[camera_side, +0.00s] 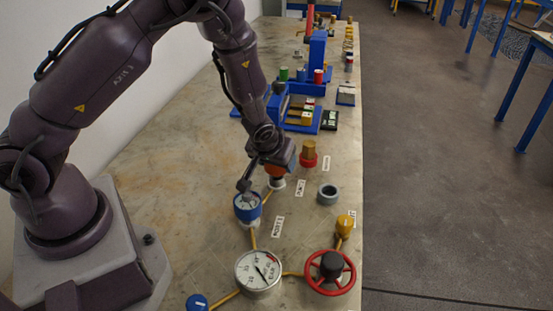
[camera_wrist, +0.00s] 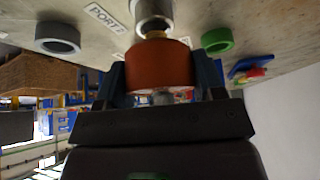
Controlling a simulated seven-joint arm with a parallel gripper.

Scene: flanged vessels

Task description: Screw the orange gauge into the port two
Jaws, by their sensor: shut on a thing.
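My gripper (camera_side: 280,163) is shut on the orange gauge (camera_side: 273,171). In the wrist view the gauge (camera_wrist: 158,66) sits between the two fingers (camera_wrist: 160,80), its short brass stem pointing at a silver port (camera_wrist: 152,10). The stem is lined up with the port and meets its mouth; I cannot tell how far it is in. In the side view the pale port (camera_side: 277,184) shows just under the gauge. The label (camera_side: 300,188) beside it is too small to read surely; in the wrist view a label (camera_wrist: 104,17) reads PORT with an unclear digit.
A blue gauge (camera_side: 246,207) stands close in front of my gripper. A grey ring (camera_side: 327,194) and a red-based brown cylinder (camera_side: 308,154) stand to the right. A large white gauge (camera_side: 258,271) and red handwheel (camera_side: 330,272) are nearer. A green ring (camera_wrist: 217,40) shows in the wrist view.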

